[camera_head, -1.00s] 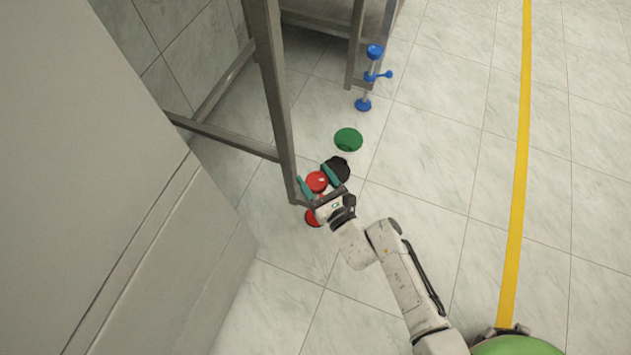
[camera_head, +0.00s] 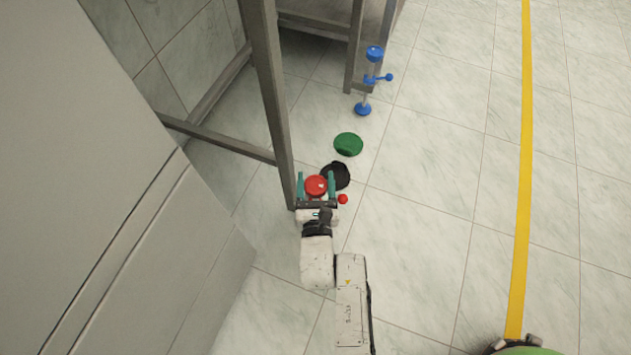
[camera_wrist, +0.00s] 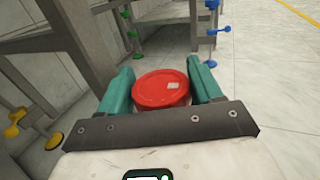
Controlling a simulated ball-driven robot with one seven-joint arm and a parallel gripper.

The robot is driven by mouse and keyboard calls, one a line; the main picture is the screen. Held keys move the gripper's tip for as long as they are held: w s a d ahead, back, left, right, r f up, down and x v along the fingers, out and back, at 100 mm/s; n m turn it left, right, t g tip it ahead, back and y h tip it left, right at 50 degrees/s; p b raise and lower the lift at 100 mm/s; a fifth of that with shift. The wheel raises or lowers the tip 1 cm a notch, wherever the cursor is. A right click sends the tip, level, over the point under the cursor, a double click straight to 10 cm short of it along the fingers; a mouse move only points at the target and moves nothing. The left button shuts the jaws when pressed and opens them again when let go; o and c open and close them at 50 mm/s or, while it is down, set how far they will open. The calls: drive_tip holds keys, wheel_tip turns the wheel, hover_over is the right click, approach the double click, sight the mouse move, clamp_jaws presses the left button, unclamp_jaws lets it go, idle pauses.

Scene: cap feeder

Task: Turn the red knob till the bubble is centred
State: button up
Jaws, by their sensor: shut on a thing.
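The red knob (camera_head: 316,184) is a round red disc with a small pale mark on its top. It stands near the grey metal leg at the centre of the head view. My gripper (camera_head: 316,186) has one teal finger on each side of it and is shut on it. In the wrist view the red knob (camera_wrist: 162,88) sits between the two teal fingers of my gripper (camera_wrist: 163,86), its pale mark toward the right. A small red ball (camera_head: 342,199) shows just right of my gripper in the head view. I cannot make out a bubble in either view.
A grey metal leg (camera_head: 268,100) stands close left of my gripper. A black disc (camera_head: 336,174) and a green disc (camera_head: 348,144) lie beyond the knob. A blue stand (camera_head: 364,90) is farther back. Tiled floor is clear to the right, with a yellow line (camera_head: 523,180).

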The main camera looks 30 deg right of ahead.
drive_tip(key=m+g+h, duration=0.4)
drive_tip(key=g+h, duration=0.1)
drive_tip(key=shift+m, duration=0.4)
drive_tip(key=shift+s+m+g+h, duration=0.1)
drive_tip(key=shift+m+g+h, duration=0.9)
drive_tip(key=shift+g, duration=0.4)
drive_tip(key=shift+f+g, duration=0.1)
drive_tip(key=shift+g, duration=0.2)
drive_tip(key=o, duration=1)
drive_tip(key=p+v, duration=0.1)
drive_tip(key=v, duration=0.9)
drive_tip(key=shift+s+a+f, duration=0.1)
drive_tip(key=shift+s+a, duration=0.1)
drive_tip(key=shift+a, duration=0.15)
